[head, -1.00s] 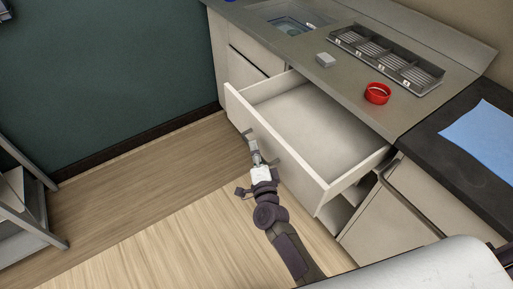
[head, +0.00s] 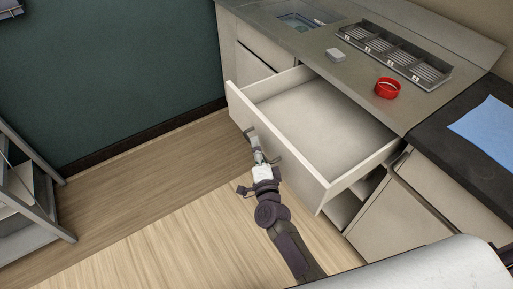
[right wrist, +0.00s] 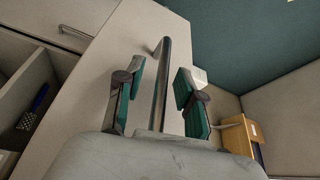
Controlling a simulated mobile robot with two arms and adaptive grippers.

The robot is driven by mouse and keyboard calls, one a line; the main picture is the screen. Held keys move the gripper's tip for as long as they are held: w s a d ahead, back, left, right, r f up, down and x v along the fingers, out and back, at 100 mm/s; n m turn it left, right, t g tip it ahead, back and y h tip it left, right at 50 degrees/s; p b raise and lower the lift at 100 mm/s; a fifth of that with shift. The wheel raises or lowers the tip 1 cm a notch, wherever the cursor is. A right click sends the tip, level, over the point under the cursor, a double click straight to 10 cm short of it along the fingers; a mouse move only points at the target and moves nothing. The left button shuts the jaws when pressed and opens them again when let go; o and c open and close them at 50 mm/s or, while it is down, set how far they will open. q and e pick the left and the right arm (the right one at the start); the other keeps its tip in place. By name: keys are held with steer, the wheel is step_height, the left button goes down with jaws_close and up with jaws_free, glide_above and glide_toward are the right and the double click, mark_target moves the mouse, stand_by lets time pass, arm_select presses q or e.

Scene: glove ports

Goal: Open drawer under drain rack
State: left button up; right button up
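The drawer (head: 290,150) below the counter is pulled well out, and its visible inside is empty. A slotted grey drain rack (head: 395,55) sits on the counter above it. The drawer's bar handle (head: 276,160) is on the front panel. My right gripper (head: 257,152) is at this handle. In the right wrist view the handle (right wrist: 161,75) runs between the two green-padded fingers of my right gripper (right wrist: 160,90). The fingers are spread, with gaps to the bar on both sides. My left gripper is not in view.
A red ring-shaped item (head: 387,88) and a small whitish block (head: 335,55) lie on the counter, near a sink (head: 298,22). A blue sheet (head: 488,130) lies on the dark worktop. A metal shelf (head: 30,190) stands at left; the wooden floor (head: 150,210) between is clear.

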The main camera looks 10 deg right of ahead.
steer(key=s, duration=1.2)
steer(key=shift+a+f, duration=0.2)
steer(key=shift+f, duration=0.2)
steer(key=s+f+n+g+y, duration=0.2)
steer(key=s+f+n+g, duration=0.3)
steer(key=f, duration=0.9)
steer(key=s+f+n+g+y, duration=0.1)
steer(key=s+f+n+g, duration=0.4)
steer(key=f, duration=0.8)
steer(key=s+d+f+n+g, duration=0.2)
steer(key=s+f, duration=0.3)
steer(key=s, duration=0.4)
steer(key=s+d+f+n+g+h, duration=0.1)
steer(key=s+d+f+n+g, duration=0.2)
steer(key=s, duration=0.6)
steer(key=s+d+f+n+g+h+p, duration=0.1)
steer(key=s+d+f+n+g, duration=0.1)
steer(key=s+d+f+n, duration=0.2)
steer(key=s+d+f, duration=0.2)
steer(key=s+f, duration=0.2)
steer(key=s, duration=0.1)
steer(key=shift+d+g, duration=0.25)
steer(key=shift+g, duration=0.15)
steer(key=shift+r, duration=0.1)
